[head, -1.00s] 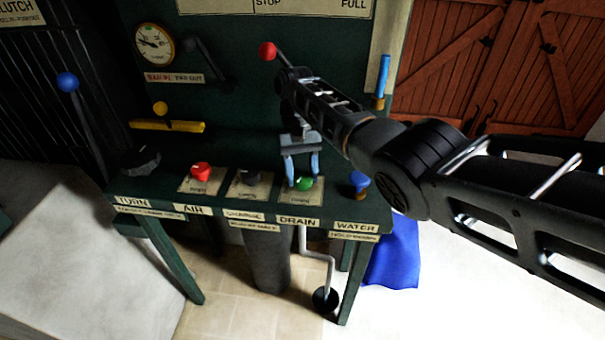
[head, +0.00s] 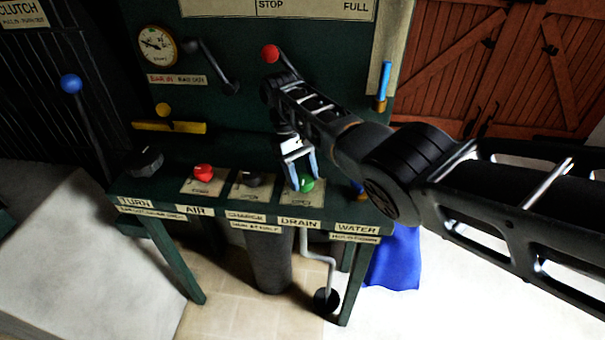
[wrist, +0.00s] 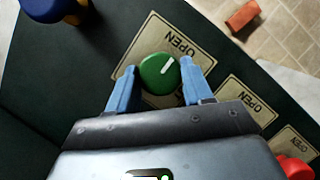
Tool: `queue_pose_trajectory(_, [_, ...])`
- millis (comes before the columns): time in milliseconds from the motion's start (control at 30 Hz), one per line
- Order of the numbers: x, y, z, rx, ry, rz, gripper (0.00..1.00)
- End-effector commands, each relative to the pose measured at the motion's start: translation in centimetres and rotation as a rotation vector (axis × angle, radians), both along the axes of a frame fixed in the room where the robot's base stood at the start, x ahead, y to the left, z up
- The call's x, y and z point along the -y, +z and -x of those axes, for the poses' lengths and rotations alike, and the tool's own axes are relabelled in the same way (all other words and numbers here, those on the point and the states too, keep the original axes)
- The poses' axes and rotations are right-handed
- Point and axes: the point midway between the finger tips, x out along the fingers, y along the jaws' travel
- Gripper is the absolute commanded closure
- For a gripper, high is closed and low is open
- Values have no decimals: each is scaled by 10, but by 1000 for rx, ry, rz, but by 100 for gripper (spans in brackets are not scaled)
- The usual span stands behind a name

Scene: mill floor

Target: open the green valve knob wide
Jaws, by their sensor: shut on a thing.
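The green valve knob (head: 307,184) sits on its cream plate above the DRAIN label on the green bench. In the wrist view the round green knob (wrist: 159,74) has a white pointer line slanting toward the upper right. A plate (wrist: 172,40) around it reads OPEN, upside down in this view. My gripper (head: 304,181) reaches down from above, with its two blue fingers on either side of the knob. In the wrist view my gripper (wrist: 158,74) is shut on the knob, one fingertip at its left and one at its right.
A red knob (head: 204,173) and a black knob (head: 252,179) stand to the left on the bench (head: 170,190). A blue knob (head: 360,188) at the right is partly hidden by my arm. A red-balled lever (head: 270,53) rises close behind my arm.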

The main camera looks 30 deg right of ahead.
Motion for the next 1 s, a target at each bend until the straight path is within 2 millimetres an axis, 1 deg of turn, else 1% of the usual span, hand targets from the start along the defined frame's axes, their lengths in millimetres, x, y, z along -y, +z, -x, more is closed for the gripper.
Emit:
queue_pose_trajectory(267, [0, 1, -1, 5, 2, 1, 80])
queue_pose_trajectory(300, [0, 1, -1, 4, 2, 1, 47])
queue_pose_trajectory(533, [0, 0, -1, 2, 0, 1, 25])
queue_pose_trajectory(733, [0, 0, 0, 1, 0, 1, 25])
queue_pose_trajectory(833, [0, 3, -2, 2, 0, 1, 25])
queue_pose_trajectory(933, [-1, 13, -7, 3, 0, 0, 25])
queue_pose_trajectory(1000, [-2, 24, -11, 5, 0, 0, 25])
